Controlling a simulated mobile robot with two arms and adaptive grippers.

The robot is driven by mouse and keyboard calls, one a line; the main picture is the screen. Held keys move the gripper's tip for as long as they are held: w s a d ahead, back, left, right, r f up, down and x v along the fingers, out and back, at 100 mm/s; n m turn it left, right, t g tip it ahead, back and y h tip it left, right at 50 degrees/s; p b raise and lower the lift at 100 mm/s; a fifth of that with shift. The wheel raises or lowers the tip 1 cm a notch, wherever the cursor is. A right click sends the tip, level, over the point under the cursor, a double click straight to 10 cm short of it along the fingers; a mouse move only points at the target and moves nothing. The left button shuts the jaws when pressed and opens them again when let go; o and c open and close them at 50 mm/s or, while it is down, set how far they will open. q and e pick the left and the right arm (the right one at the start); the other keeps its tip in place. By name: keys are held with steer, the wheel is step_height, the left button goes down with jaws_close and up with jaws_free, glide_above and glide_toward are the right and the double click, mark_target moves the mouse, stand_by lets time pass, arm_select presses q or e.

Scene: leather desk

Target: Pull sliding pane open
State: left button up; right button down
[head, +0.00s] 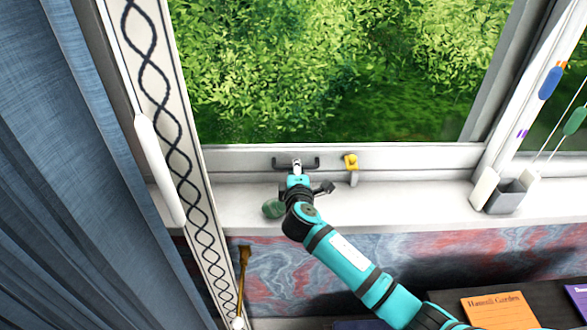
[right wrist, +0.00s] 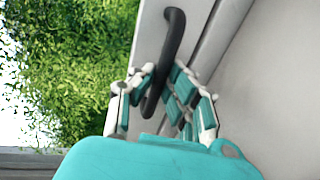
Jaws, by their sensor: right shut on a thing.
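The sliding pane has a pale lower rail (head: 420,158) and glass with green leaves behind it. A dark bar handle (head: 312,162) sits on that rail, left of a yellow latch (head: 351,162). My right gripper (head: 297,166) reaches the handle from below and is shut on it near its middle. In the right wrist view, the dark handle (right wrist: 174,40) runs between the fingers of my right gripper (right wrist: 160,92), and one end shows beyond them. The fingers hide part of the handle. My left gripper is not in view.
A white sill (head: 400,205) runs below the pane, with a green rounded object (head: 273,208) beside my wrist. A grey holder (head: 506,194) stands at right. A blue curtain (head: 60,180) hangs at left. An orange book (head: 498,309) lies at lower right.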

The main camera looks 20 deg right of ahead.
steer(key=p, duration=0.3)
glide_toward(369, 162)
steer(key=shift+h, duration=0.3)
steer(key=x, duration=0.5)
steer(key=shift+w+a, duration=0.15)
steer(key=shift+a, duration=0.1)
steer(key=shift+d, duration=0.25)
